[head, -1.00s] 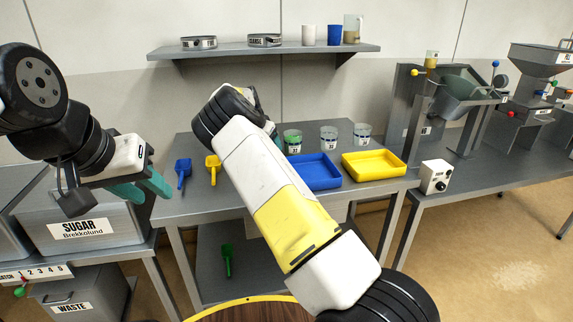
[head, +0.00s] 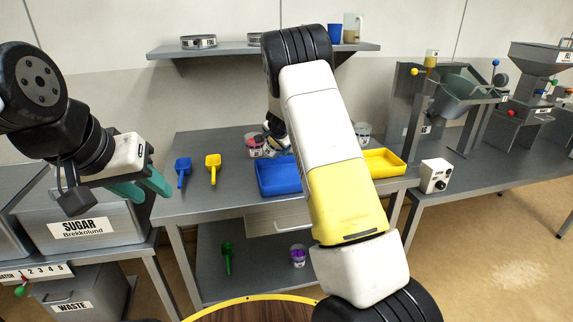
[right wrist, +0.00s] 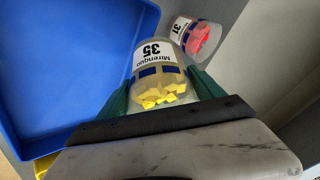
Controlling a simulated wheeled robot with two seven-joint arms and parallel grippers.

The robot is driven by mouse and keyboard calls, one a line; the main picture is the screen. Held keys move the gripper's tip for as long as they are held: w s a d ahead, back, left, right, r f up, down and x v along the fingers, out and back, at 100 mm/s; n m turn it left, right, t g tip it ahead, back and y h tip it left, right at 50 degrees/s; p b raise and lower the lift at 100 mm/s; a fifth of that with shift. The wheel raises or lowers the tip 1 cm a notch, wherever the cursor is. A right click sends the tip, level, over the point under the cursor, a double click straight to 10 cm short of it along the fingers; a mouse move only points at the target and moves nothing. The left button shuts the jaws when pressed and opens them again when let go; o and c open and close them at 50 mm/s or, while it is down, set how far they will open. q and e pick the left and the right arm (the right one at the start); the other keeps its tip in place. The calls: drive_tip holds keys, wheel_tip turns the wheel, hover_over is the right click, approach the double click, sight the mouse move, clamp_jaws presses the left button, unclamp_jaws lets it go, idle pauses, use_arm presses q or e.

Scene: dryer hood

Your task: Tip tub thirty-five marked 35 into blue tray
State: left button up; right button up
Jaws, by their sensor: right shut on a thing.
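The tub marked 35 (right wrist: 158,68) is clear, with blue patches and yellow pieces inside. It sits between the green fingers of my right gripper (right wrist: 163,90), which is shut on it. In the right wrist view the blue tray (right wrist: 75,55) lies left of the tub; it also shows in the head view (head: 277,180), partly behind my right arm. In the head view the right gripper is mostly hidden by that arm, near the tray's far left corner. I cannot tell the tub's exact tilt. My left gripper (head: 142,188) is open and empty above the sugar bin.
A tub marked 31 (right wrist: 197,38) with red pieces stands beside tub 35. Another tub (head: 363,131) and a yellow tray (head: 384,163) are to the right. Blue (head: 183,170) and yellow (head: 213,167) scoops lie left. A tub with purple pieces (head: 298,256) is on the lower shelf.

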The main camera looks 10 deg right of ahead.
drive_tip(key=shift+s+f, duration=0.1)
drive_tip(key=shift+s+d, duration=0.1)
drive_tip(key=shift+d, duration=0.05)
drive_tip(key=shift+r+t+p, duration=0.25)
drive_tip(key=shift+t+p, duration=0.05)
drive_tip(key=shift+p, duration=0.05)
drive_tip(key=shift+s+f+y+p, duration=0.1)
drive_tip(key=shift+f+y+p, duration=0.2)
drive_tip(key=shift+f, duration=0.05)
drive_tip(key=shift+d+m, duration=0.1)
drive_tip(key=shift+m, duration=0.2)
drive_tip(key=shift+r+t+p, duration=0.15)
drive_tip(key=shift+t+p, duration=0.15)
drive_tip(key=shift+p, duration=0.05)
drive_tip(key=shift+s+f, duration=0.1)
drive_tip(key=shift+f, duration=0.1)
drive_tip(key=shift+y, duration=0.3)
drive_tip(key=shift+d+f+m+t+y+p, duration=0.1)
drive_tip(key=shift+f+m+t+y+p, duration=0.45)
drive_tip(key=shift+p, duration=0.8)
